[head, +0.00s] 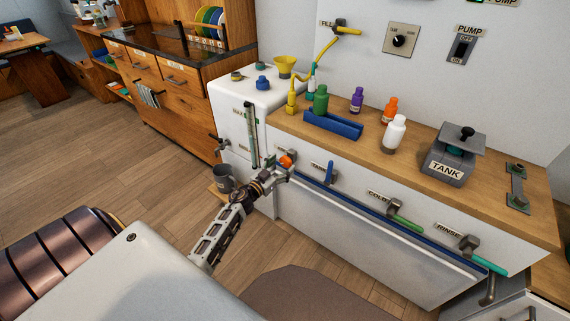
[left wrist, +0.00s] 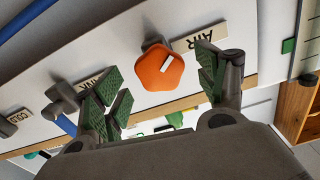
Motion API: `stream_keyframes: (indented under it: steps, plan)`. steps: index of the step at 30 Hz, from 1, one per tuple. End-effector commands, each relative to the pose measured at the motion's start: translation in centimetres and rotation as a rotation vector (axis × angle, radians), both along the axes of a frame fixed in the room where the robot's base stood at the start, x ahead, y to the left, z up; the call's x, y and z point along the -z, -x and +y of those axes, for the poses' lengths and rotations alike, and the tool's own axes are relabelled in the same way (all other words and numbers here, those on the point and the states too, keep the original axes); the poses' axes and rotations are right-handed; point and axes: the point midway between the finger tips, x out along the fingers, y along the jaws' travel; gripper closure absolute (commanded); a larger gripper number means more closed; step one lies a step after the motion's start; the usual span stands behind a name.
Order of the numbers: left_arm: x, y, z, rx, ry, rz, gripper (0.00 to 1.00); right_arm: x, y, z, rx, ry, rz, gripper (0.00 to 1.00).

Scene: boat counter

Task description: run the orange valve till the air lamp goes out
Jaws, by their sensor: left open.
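The orange valve knob (head: 286,161) is on the counter's front panel, at the left end of a row of valves. In the left wrist view the orange knob (left wrist: 160,70) is faceted, with a white mark, beside an AIR label (left wrist: 200,36). My left gripper (head: 277,171) is at this valve. In the left wrist view the gripper (left wrist: 160,84) has its green-padded fingers apart, one on each side of the knob, with visible gaps to it. I cannot make out an air lamp in either view. My right gripper is not in view.
A blue-handled valve (head: 328,172), a green COLD valve (head: 405,222) and a teal RINSE valve (head: 488,263) continue the row to the right. A long blue rail (head: 375,211) runs below them. A grey mug (head: 223,177) stands left of my gripper. Bottles stand on the counter above.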

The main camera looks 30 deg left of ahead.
Motion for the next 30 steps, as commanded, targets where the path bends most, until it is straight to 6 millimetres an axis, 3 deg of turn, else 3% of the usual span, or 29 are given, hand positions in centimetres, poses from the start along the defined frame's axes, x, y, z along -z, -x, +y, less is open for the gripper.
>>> stream_keyframes:
  steps: [10,23,30]
  plan:
    - [0.0,-2.4,-0.2,0.0,0.001,-0.001,0.27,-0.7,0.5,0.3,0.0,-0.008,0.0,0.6]
    - [0.0,-2.7,-0.2,0.0,0.001,0.0,0.27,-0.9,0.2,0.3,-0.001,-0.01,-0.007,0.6]
    - [0.0,-2.7,-0.2,0.0,0.001,0.0,0.57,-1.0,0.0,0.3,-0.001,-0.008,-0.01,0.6]
